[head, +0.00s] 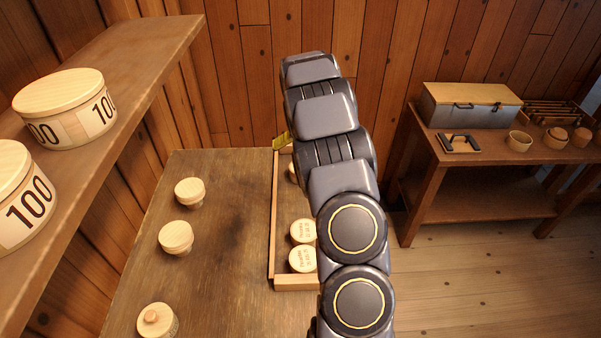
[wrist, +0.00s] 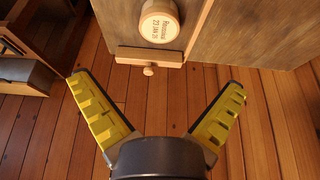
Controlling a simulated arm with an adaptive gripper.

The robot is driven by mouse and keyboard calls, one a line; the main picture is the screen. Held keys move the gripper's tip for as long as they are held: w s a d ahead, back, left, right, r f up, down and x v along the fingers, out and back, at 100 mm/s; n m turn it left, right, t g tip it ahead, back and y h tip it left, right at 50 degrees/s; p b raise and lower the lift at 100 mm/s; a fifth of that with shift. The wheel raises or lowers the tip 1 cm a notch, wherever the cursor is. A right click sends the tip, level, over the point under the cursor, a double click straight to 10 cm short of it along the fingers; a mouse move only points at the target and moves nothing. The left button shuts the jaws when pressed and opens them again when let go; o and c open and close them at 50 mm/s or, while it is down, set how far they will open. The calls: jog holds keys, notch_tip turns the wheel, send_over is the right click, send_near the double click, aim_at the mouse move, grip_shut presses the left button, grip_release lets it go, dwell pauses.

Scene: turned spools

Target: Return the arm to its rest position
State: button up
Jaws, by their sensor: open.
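My arm rises through the middle of the head view and hides part of the table and tray. A yellow finger of my gripper (head: 281,140) shows at the far end of the arm, by the tray's far left corner. In the wrist view my gripper (wrist: 158,100) has its two yellow fingers spread wide with nothing between them. Beyond the fingers are the floorboards and the table's edge. A labelled wooden spool (wrist: 159,27) sits near that edge in the wrist view.
A wooden tray (head: 273,230) on the table (head: 225,260) holds labelled spools (head: 302,259). Several loose spools (head: 176,237) stand left of it. A shelf (head: 140,60) at left bears large drums marked 100 (head: 65,108). A side bench (head: 480,155) with a box (head: 468,105) stands right.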

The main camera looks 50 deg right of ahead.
jog(key=shift+v, duration=1.6)
